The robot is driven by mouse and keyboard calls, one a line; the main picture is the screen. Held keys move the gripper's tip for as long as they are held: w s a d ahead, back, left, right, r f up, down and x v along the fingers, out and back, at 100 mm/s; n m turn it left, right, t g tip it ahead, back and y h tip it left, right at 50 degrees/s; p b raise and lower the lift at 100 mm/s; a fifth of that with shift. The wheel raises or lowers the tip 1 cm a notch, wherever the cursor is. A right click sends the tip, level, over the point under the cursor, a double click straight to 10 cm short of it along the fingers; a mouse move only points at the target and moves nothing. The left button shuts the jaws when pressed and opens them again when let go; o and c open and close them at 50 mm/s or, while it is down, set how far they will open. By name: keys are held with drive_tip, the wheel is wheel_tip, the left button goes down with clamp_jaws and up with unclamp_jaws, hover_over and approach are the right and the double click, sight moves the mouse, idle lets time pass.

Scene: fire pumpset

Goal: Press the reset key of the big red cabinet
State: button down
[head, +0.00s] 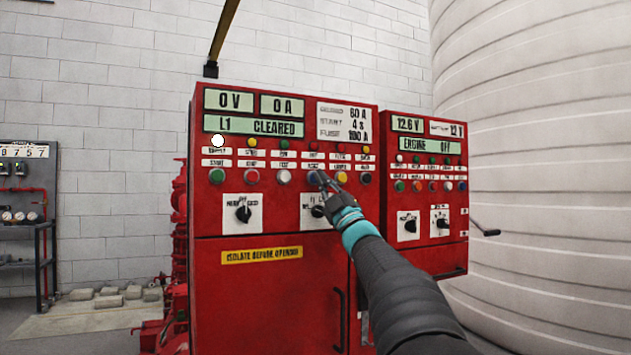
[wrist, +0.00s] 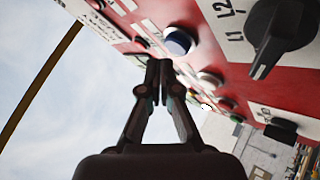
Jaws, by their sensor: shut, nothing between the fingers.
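The big red cabinet (head: 262,285) stands in the middle of the head view, with a row of round keys below its displays. The blue key (head: 313,178) under the label that seems to read RESET is the reset key. A blue key (wrist: 179,41) also shows in the wrist view, just above and right of my fingertips. My gripper (head: 323,179) is shut and empty, its tips at the blue key in the head view. In the wrist view my gripper (wrist: 159,82) points at the panel beside that key. Whether the tips touch anything cannot be told.
A white key (head: 284,177) and a yellow key (head: 341,178) flank the blue one. A rotary switch (head: 243,213) sits below; another is partly behind my gripper. A smaller red cabinet (head: 420,185) adjoins on the right, before a large pale tank (head: 540,150).

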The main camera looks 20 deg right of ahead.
drive_tip(key=shift+s+b, duration=1.8)
drive_tip(key=shift+s, duration=0.7)
drive_tip(key=shift+d+h, duration=0.15)
drive_tip(key=shift+h, duration=0.15)
